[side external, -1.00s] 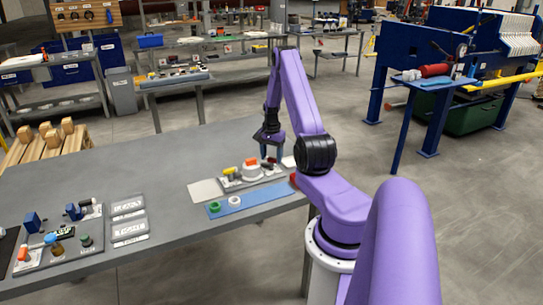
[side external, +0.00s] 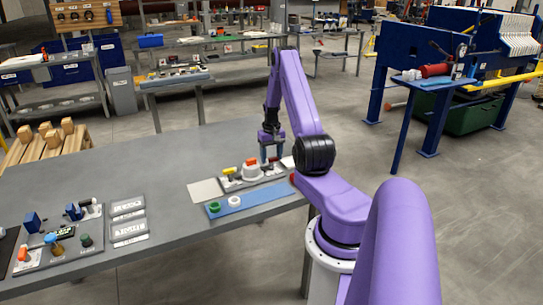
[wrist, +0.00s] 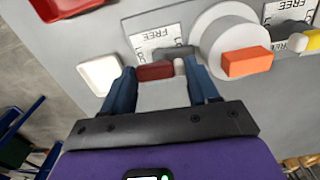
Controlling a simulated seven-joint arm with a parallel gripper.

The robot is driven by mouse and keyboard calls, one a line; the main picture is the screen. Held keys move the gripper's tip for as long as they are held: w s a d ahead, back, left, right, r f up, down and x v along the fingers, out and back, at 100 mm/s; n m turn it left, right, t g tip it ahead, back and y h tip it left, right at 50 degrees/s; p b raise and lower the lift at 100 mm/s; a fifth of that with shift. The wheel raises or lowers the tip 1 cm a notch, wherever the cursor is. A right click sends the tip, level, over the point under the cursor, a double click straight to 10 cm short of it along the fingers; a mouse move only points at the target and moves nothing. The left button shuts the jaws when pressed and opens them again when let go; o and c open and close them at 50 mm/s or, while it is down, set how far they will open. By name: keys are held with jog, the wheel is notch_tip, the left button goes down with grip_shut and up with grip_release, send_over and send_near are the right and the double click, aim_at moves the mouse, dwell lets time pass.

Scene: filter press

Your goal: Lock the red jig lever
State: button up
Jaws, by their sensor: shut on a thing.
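The red jig lever (wrist: 155,71) is a short dark red bar with a pale knob (wrist: 179,67) at its right end in the wrist view. It sits in front of a white label plate (wrist: 157,40) reading FREE, with a partly hidden second word. My gripper (wrist: 163,84) has its two blue fingers shut on the lever, one at each end. In the side view my gripper (side external: 271,155) points down at the right part of the grey jig (side external: 232,185).
A white round dial (wrist: 212,35) with an orange block (wrist: 246,62) stands close right of my fingers. A yellow lever (wrist: 312,40) is farther right. A white tray (wrist: 100,76) lies left. A blue mat (side external: 262,194) with rings lies before the jig. The table's middle is clear.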

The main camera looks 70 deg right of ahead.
aim_at(271, 158)
jog(key=shift+r+n, duration=0.1)
jog(key=shift+n, duration=0.4)
jog(key=o, duration=1.1)
jog(key=shift+c, duration=0.2)
notch_tip(271, 158, up, 17)
jog(key=shift+r, duration=0.2)
